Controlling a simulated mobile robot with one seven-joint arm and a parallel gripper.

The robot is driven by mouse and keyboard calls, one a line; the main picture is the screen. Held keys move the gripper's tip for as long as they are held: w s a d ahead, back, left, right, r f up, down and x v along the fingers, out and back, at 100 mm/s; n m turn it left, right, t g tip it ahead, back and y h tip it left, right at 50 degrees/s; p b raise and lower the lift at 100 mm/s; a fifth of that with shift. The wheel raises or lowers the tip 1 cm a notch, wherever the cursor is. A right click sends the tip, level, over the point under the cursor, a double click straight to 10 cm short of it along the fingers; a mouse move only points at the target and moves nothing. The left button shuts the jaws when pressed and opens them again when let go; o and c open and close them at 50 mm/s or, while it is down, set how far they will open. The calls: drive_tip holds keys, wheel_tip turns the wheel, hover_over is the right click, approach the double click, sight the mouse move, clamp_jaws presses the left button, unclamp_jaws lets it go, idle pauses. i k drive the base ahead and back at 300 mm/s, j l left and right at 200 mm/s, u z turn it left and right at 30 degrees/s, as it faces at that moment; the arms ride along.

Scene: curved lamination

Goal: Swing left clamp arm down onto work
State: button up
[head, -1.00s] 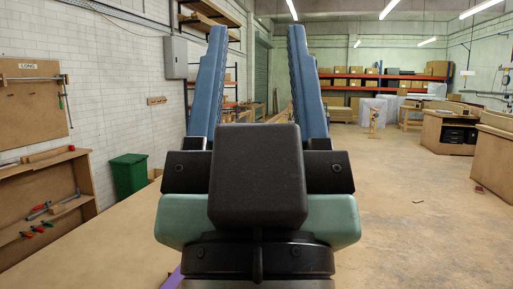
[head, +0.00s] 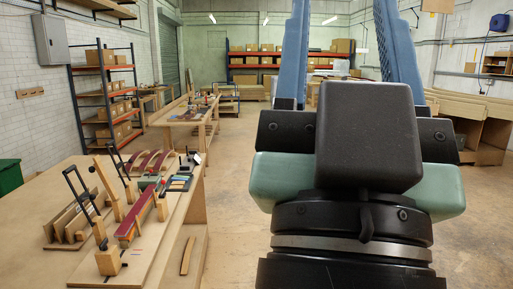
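A clamping jig on a wooden board (head: 143,262) lies on the near bench at left. The work is a dark red strip (head: 136,217) on it, running between two wooden posts. A black U-handled clamp arm, the left one (head: 76,188), stands raised and tilted above the near post (head: 99,228). A second black clamp arm (head: 118,163) stands raised farther back by the far post (head: 109,186). My gripper (head: 346,20) is at right, well apart from the jig. Its blue fingers are wide apart with nothing seen between them; the tips run past the top edge.
Wooden pieces in a rack (head: 70,222) stand left of the jig. Curved red strips (head: 150,160) and small tools (head: 186,166) lie behind it. A green bin (head: 9,176) is at the left edge. Clear floor (head: 228,185) lies between the bench and my arm.

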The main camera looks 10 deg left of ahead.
sight(86, 195)
drive_tip(key=i+l+u, duration=0.1)
drive_tip(key=i+u, duration=0.2)
drive_tip(key=i, duration=0.15)
drive_tip(key=i+l+u, duration=0.25)
drive_tip(key=i, duration=0.25)
drive_tip(key=i+l+u, duration=0.3)
drive_tip(key=i+j+u, duration=0.1)
drive_tip(key=i+u, duration=0.2)
drive_tip(key=u, duration=0.15)
drive_tip(key=i+u, duration=0.6)
drive_tip(key=u, duration=0.25)
drive_tip(key=i+l+u, duration=0.2)
drive_tip(key=u, duration=0.2)
drive_tip(key=i+l+u, duration=0.2)
drive_tip(key=i+l, duration=0.05)
drive_tip(key=i, duration=0.1)
